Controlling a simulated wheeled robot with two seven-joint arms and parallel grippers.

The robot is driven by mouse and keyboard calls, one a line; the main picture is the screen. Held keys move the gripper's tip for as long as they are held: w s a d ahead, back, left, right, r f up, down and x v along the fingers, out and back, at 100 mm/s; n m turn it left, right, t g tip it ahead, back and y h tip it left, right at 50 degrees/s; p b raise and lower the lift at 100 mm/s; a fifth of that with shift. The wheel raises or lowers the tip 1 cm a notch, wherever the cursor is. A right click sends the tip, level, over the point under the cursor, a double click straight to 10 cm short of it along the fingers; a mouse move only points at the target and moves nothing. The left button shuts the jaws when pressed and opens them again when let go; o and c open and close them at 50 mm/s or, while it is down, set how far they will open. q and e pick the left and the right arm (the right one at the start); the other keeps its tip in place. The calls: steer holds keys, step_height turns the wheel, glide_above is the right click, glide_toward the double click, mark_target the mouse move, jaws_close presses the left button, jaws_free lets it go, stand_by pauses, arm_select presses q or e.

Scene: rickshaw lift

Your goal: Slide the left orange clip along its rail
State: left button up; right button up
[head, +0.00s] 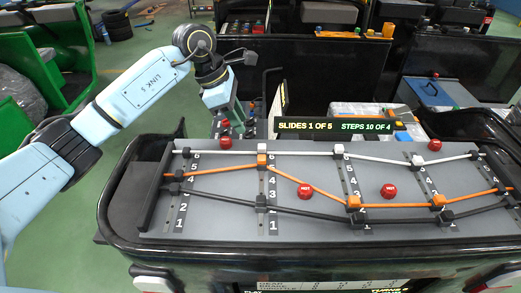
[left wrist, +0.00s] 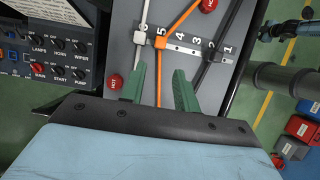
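The left orange clip (head: 262,160) sits high on its numbered rail (head: 272,200) in the head view, with the orange cord running through it. In the left wrist view an orange clip (left wrist: 160,42) is beside the number 5, just beyond the fingertips. My left gripper (head: 222,97) is above the board's back edge, left of the clip in the head view. In the left wrist view its two green fingers (left wrist: 159,72) are apart, with the orange cord between them and nothing gripped. Part of a light blue arm (left wrist: 290,20), probably my right, shows there; its gripper state is unclear.
The grey board (head: 220,221) carries a white cord (head: 385,160) behind and a black cord (head: 290,214) in front. Red knobs marked HOT (head: 305,191) (head: 389,190) stand among the cords. A sign (head: 335,125) stands behind the board.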

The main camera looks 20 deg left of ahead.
mark_target(262, 157)
arm_select(q)
steer(key=p+x, duration=0.2)
steer(key=x, duration=1.1)
steer(key=shift+d+r, duration=0.1)
jaws_close()
